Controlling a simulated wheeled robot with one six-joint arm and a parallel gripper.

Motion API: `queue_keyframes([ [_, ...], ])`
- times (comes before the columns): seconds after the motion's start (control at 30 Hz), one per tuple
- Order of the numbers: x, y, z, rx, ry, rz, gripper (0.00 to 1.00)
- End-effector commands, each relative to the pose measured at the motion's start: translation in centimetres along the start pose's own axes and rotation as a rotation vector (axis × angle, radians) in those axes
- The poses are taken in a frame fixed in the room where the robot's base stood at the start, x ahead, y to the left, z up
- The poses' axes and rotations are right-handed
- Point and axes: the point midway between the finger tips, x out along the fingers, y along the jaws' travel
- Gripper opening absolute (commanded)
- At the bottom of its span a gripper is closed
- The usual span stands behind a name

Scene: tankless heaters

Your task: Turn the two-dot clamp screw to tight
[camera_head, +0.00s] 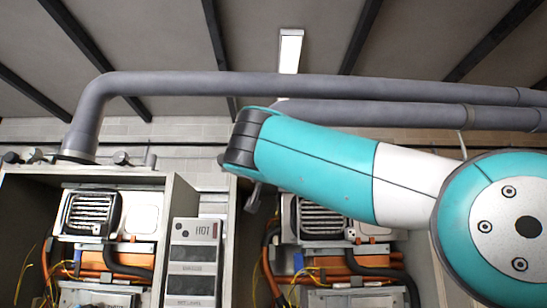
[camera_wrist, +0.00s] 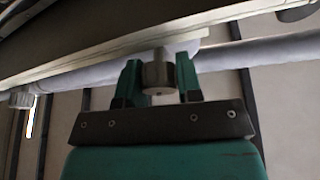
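In the wrist view a short grey cylindrical screw knob (camera_wrist: 157,72) sits under the edge of a flat metal panel. My gripper (camera_wrist: 159,78) has its two green fingers on either side of this knob. The gaps at the knob's sides are very small, and I cannot tell whether the fingers touch it. No dot marks on the knob can be made out, so I cannot tell if it is the two-dot one. A second light-grey knob (camera_wrist: 22,97) shows at the far left.
In the head view, an open left heater cabinet (camera_head: 180,195) has a thick grey pipe (camera_head: 87,120) rising from its top and small fittings (camera_head: 121,158) beside it. A HOT-labelled panel (camera_head: 195,231) stands between the cabinets. My arm partly covers the right heater (camera_head: 318,217).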

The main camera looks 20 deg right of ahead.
Motion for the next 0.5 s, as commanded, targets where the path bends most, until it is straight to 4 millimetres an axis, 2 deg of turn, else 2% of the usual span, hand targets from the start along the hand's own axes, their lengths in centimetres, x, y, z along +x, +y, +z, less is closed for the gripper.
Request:
queue_keyframes([
  [0.03, 0.0, 0.0, -0.1, 0.000, 0.001, 0.000, 0.42],
  [0.1, 0.0, 0.0, -0.1, 0.000, 0.001, 0.000, 0.58],
  [0.37, 0.0, 0.0, 0.0, -0.001, 0.000, 0.000, 0.58],
  [0.5, -1.0, 0.0, 0.2, 0.000, 0.000, -0.003, 0.58],
])
